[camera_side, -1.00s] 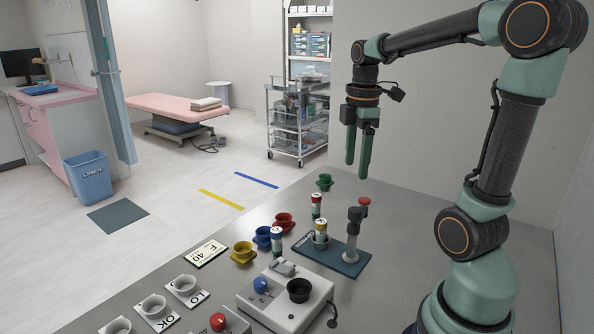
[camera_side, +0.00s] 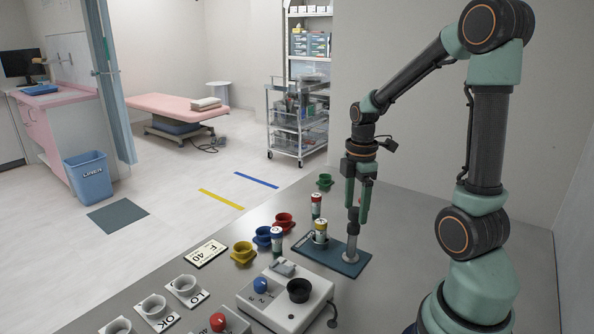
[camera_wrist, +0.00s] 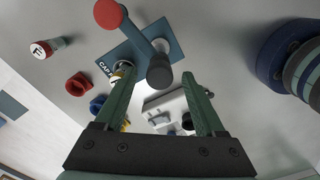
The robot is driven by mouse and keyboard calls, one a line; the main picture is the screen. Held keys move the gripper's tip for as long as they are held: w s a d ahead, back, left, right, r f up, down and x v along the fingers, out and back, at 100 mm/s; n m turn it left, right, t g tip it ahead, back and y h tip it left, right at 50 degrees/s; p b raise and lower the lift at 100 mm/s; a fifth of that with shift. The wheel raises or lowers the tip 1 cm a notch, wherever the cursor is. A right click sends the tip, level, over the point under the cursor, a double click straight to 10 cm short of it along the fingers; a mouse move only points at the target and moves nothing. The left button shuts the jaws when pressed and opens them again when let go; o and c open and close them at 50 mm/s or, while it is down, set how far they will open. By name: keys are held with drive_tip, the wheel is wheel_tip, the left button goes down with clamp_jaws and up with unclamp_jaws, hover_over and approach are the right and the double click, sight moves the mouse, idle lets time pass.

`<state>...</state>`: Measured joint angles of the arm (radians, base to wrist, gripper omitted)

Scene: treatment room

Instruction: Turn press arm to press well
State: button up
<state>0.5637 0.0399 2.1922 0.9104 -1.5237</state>
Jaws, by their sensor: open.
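The press stands on a blue base plate (camera_side: 338,262) with a grey post (camera_side: 351,247). In the wrist view its press arm (camera_wrist: 137,37) runs from a red knob (camera_wrist: 108,14) to a dark round end (camera_wrist: 158,72). In the side view my gripper mostly hides the arm. The press well (camera_side: 320,242) is on the plate left of the post and holds a yellow-banded vial (camera_side: 320,227); my left finger partly covers it in the wrist view. My gripper (camera_side: 357,212) is open, pointing down, its fingers on either side of the dark end; contact cannot be told.
A red-banded vial (camera_side: 316,205), a blue-banded vial (camera_side: 277,240) and coloured cups, including red (camera_side: 284,220) and yellow (camera_side: 243,252), stand left of the press. A white device with knobs (camera_side: 286,298) is in front. A green cup (camera_side: 325,181) stands behind.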

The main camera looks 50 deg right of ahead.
drive_tip(key=shift+f, duration=0.25)
clamp_jaws()
idle(1.4)
